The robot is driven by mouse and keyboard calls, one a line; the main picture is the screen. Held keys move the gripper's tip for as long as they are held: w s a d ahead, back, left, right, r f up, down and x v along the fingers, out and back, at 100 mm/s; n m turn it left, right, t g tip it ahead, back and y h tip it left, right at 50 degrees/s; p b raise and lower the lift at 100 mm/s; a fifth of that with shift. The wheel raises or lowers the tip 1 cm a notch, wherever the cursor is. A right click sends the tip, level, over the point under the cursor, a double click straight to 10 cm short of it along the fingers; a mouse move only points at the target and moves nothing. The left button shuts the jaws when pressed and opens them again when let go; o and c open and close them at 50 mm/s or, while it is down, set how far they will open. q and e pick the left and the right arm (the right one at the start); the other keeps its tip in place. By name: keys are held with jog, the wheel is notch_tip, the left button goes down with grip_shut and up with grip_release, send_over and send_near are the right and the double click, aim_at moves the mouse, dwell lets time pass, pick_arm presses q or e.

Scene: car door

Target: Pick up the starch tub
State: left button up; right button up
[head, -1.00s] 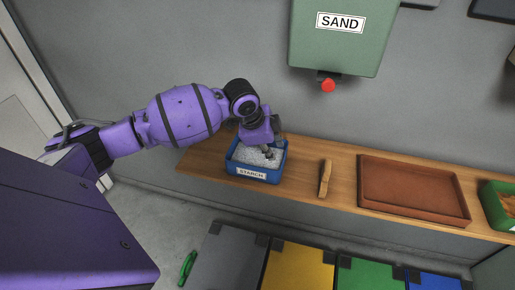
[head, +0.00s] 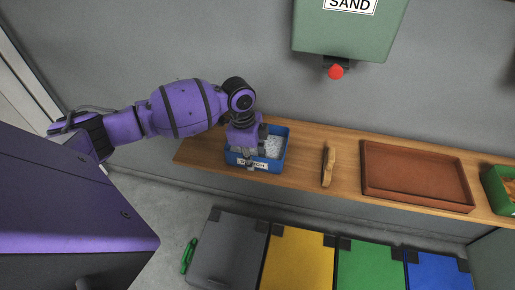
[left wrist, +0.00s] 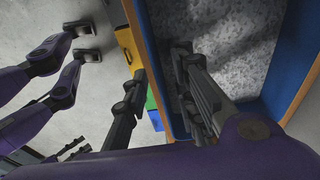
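The starch tub (head: 271,166) is a blue open box of pale grainy starch on the wooden shelf. It stands upright. Its front label is partly hidden by my left gripper (head: 251,164), which points down at the tub's front wall. In the left wrist view my left gripper (left wrist: 163,88) is open, with one finger inside the tub and one outside. The tub's blue wall (left wrist: 164,55) lies between the fingers. I cannot tell whether either finger touches it. Dark finger-like parts at the lower left of the left wrist view may be my right gripper, but they are too small to tell.
On the shelf (head: 210,153), right of the tub, lie a wooden-handled brush (head: 328,165), a brown tray (head: 416,177) and a green tub (head: 499,188). A green SAND dispenser (head: 349,30) with a red knob hangs above. Grey, yellow, green and blue bins (head: 298,262) stand below.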

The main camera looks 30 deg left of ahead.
pick_arm(q)
jog(key=shift+d+f, duration=0.15)
jog(key=shift+f, duration=0.7)
grip_shut()
jog(key=shift+w, duration=0.1)
jog(key=shift+r, duration=0.2)
